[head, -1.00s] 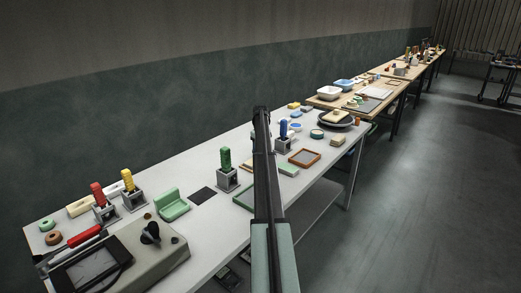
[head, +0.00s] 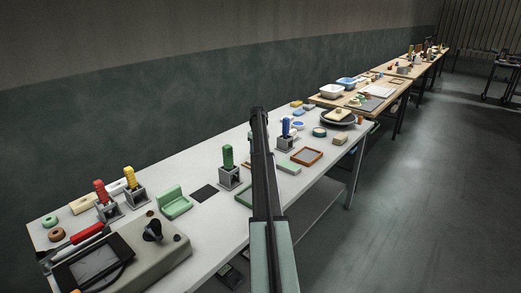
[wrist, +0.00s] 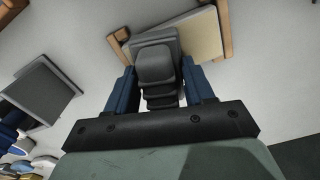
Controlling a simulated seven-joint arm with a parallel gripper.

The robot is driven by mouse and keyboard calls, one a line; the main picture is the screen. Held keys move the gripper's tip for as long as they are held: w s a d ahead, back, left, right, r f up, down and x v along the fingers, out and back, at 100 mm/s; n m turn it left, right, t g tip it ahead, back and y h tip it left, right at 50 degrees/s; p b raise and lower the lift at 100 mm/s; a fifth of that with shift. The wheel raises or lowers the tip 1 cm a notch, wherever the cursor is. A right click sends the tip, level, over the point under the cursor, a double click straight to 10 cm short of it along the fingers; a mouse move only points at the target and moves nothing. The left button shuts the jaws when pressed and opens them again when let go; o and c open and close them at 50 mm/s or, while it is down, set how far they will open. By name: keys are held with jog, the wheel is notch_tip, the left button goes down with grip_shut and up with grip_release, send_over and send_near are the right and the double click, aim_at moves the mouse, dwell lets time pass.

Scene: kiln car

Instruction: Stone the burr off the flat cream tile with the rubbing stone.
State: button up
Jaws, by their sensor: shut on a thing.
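In the wrist view my gripper (wrist: 158,82) is shut on a dark grey stepped block, which looks like the rubbing stone (wrist: 156,64). Its blue fingers stand on either side of the block. The flat cream tile (wrist: 200,36) lies just beyond, between brown wooden pieces (wrist: 224,28), and the stone overlaps its near left part in the picture. I cannot tell whether stone and tile touch, and no burr can be made out. In the head view my own arm hides the gripper, the stone and this tile.
Left in the wrist view is a grey holder (wrist: 42,92). In the head view, the grey bench (head: 221,215) carries green-handled (head: 227,157) and blue-handled (head: 286,127) tools in holders, a brown-rimmed tray (head: 306,156) and a bulky machine (head: 160,257) at the near end.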

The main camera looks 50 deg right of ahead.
jog(key=shift+a, duration=0.4)
jog(key=shift+a, duration=0.1)
jog(key=shift+a, duration=2.2)
jog(key=shift+d, duration=0.15)
jog(key=shift+d, duration=2.2)
jog(key=shift+d, duration=2.3)
